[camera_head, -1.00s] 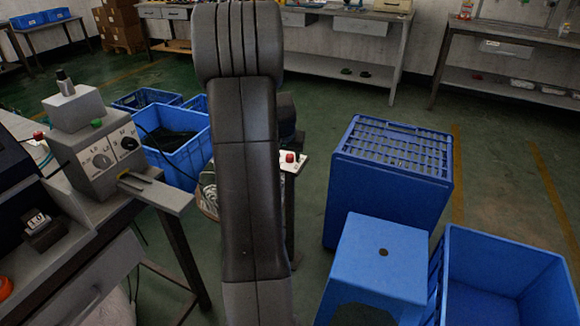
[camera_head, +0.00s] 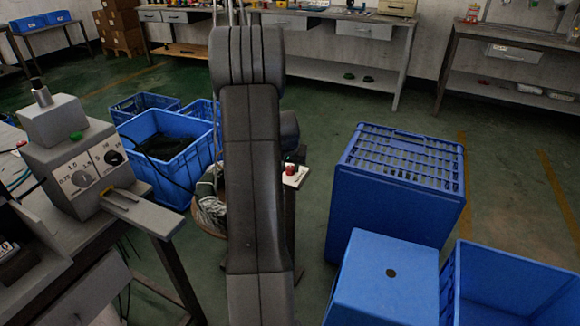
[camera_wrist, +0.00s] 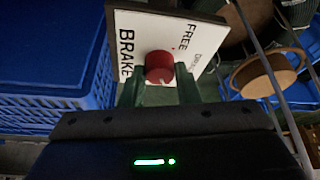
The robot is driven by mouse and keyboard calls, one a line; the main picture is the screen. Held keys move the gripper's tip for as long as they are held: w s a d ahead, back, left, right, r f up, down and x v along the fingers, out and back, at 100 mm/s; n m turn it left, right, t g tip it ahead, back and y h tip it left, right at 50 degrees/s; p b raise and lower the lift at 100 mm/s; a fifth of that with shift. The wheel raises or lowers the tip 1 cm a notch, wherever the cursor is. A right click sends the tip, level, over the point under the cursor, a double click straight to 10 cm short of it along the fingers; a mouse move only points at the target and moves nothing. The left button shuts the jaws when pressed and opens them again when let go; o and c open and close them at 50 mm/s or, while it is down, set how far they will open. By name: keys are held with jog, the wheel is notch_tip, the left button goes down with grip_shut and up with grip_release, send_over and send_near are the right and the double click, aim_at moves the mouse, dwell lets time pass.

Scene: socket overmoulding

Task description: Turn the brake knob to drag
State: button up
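The red brake knob (camera_wrist: 159,66) sits on a white plate (camera_wrist: 135,22) in the wrist view. The plate reads BRAKE on the left and FREE at the upper right, with a fainter word, apparently DRAG, at the right. The knob's pointing direction is too small to tell. My gripper (camera_wrist: 160,76) is open, one finger on each side of the knob, with narrow gaps; contact is not clear. In the head view the red knob (camera_head: 291,169) and plate (camera_head: 297,179) show just right of my arm, which hides most of the gripper.
A grey dial box (camera_head: 80,165) sits on a bench at the left. Blue bins (camera_head: 165,150) stand behind it. Green floor is open beyond.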

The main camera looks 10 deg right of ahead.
jog(key=shift+c, duration=0.7)
jog(key=shift+r+n+p, duration=0.1)
jog(key=shift+n+p, duration=0.2)
jog(key=shift+p, duration=0.1)
jog(key=shift+d+r+n+y+p, duration=0.1)
jog(key=shift+n+y+p, duration=0.2)
jog(key=shift+n+p, duration=0.25)
jog(key=shift+n+y+p, duration=0.4)
jog(key=shift+n+p, duration=0.1)
jog(key=shift+n, duration=0.55)
jog(key=n+b, duration=0.1)
jog(key=n, duration=0.1)
jog(key=n+y+b, duration=0.1)
jog(key=n, duration=0.1)
jog(key=shift+d+f+y, duration=0.15)
jog(key=shift+f+y, duration=0.15)
jog(key=shift+f, duration=0.05)
jog(key=shift+r+n+g+y+b, duration=0.15)
jog(key=shift+n+y+b, duration=0.25)
jog(key=shift+n, duration=0.55)
jog(key=shift+f+n+g+y+b, duration=0.1)
jog(key=shift+n+g+y+b, duration=0.1)
jog(key=shift+n+b, duration=0.55)
jog(key=shift+r+n, duration=0.1)
jog(key=shift+n, duration=0.3)
